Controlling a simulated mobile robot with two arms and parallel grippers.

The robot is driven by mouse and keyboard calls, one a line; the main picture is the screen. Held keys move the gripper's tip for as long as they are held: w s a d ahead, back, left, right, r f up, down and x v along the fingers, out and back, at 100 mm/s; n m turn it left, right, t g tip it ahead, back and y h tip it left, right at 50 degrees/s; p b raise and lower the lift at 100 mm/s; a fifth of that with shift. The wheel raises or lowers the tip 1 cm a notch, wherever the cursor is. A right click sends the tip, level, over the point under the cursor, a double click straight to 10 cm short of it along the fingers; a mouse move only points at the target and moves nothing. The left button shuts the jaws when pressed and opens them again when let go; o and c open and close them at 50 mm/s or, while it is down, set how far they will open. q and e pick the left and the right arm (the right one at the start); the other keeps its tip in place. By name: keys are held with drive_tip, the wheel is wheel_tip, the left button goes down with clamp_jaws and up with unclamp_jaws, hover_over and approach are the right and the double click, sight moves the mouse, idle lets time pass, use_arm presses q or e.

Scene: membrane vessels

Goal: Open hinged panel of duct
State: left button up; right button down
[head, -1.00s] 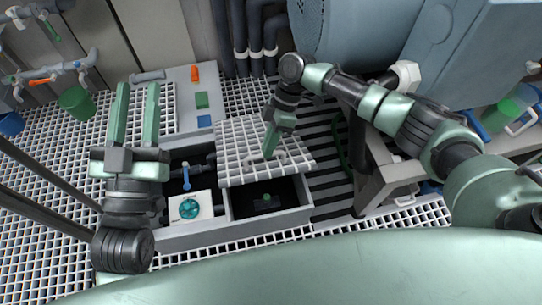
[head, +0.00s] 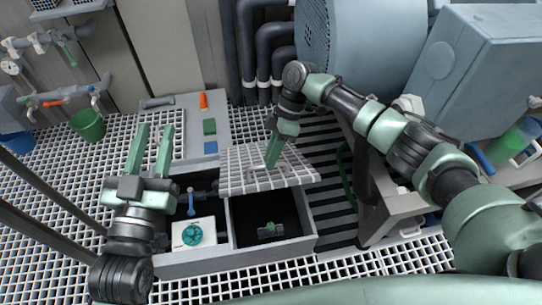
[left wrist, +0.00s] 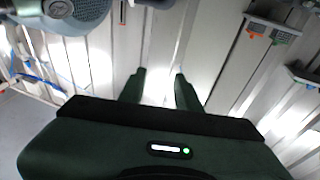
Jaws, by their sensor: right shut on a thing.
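The light grey grated panel (head: 240,180) lies over the right compartment of the grey duct (head: 235,255) in the floor. Its near edge is raised and its far edge is low, so it is tilted. The near part of the compartment is open and dark inside, with a small green-topped fitting (head: 269,228). My right gripper (head: 271,163) is shut on the panel near its middle; the exact grip is partly hidden by the fingers. My left gripper (head: 152,138) is open and empty, left of the duct; its spread fingers also show in the left wrist view (left wrist: 160,80).
The left compartment holds a teal handwheel (head: 192,235) on a white plate and a blue-handled valve (head: 191,203). Behind it lies a grey board (head: 190,112) with coloured blocks. A large blue-grey machine (head: 365,50) stands behind right.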

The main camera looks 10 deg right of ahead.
use_arm(q)
drive_tip(key=shift+d+f, duration=0.1)
drive_tip(key=shift+f, duration=0.25)
drive_tip(key=c, duration=0.5)
drive_tip(key=d+f+m+g, duration=0.1)
drive_tip(key=f+m, duration=0.2)
drive_tip(key=f, duration=0.1)
drive_tip(key=d+f+m+g+y, duration=0.1)
drive_tip(key=d+f+m, duration=0.1)
drive_tip(key=f+m, duration=0.1)
drive_tip(key=s+d+f+m+g, duration=0.1)
drive_tip(key=f+m, duration=0.2)
drive_tip(key=f, duration=0.3)
drive_tip(key=shift+d+m+g, duration=0.15)
drive_tip(key=shift+m+g, duration=0.15)
drive_tip(key=shift+g, duration=0.1)
clamp_jaws()
drive_tip(key=s+d+f+m+g+y, duration=0.1)
drive_tip(key=s+d+f+m+y, duration=0.15)
drive_tip(key=s+f+m, duration=0.7)
drive_tip(key=s+d+f+m+g+y, duration=0.1)
drive_tip(key=s+d+f+m+y, duration=0.25)
drive_tip(key=m, duration=1.05)
drive_tip(key=w+f+h, duration=0.1)
drive_tip(key=w+h, duration=0.1)
drive_tip(key=w, duration=1)
drive_tip(key=shift+w+d+f, duration=0.15)
drive_tip(key=shift+d+f, duration=0.25)
